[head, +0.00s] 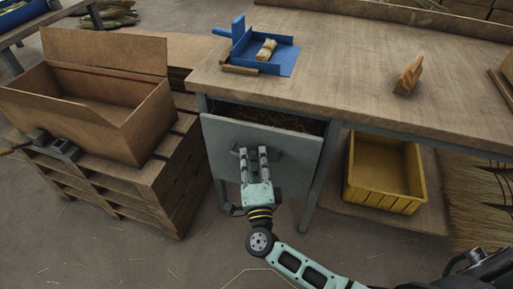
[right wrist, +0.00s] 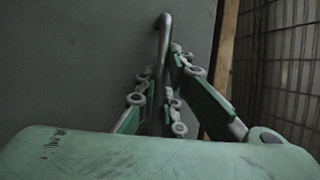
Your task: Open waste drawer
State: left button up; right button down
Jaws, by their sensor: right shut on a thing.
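The waste drawer (head: 222,150) is a grey-fronted drawer under the workbench. It stands partly pulled out, and straw-like waste (head: 270,118) shows inside behind its front. My right gripper (head: 253,153) is at the drawer front, shut on the handle. In the right wrist view the handle (right wrist: 164,35) is a dark metal bar running between the fingers of my right gripper (right wrist: 162,72), beside the grey drawer front (right wrist: 70,60). The fingers partly hide the handle. I cannot make out my left gripper.
The workbench (head: 350,75) carries a blue tray (head: 285,62) and a wooden block (head: 408,76). A yellow bin (head: 385,172) stands at right below it. A wooden box (head: 90,110) on pallets (head: 150,185) stands close at left. The floor in front is mostly clear.

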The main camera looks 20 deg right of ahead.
pick_arm(q)
jog(key=f, duration=0.1)
jog(key=s+f, duration=0.1)
jog(key=f, duration=0.1)
jog(key=shift+a+f+p, duration=0.15)
jog(key=shift+f+p, duration=0.1)
jog(key=shift+p, duration=0.05)
pick_arm(e)
jog(key=s+a, duration=0.7)
jog(key=s, duration=0.4)
jog(key=s+a, duration=0.8)
jog(key=s, duration=0.3)
jog(key=shift+s+f, duration=0.15)
jog(key=shift+s, duration=0.05)
jog(key=c, duration=1.9)
grip_release()
pick_arm(q)
jog(key=shift+s, duration=0.1)
pick_arm(e)
jog(key=shift+o, duration=0.2)
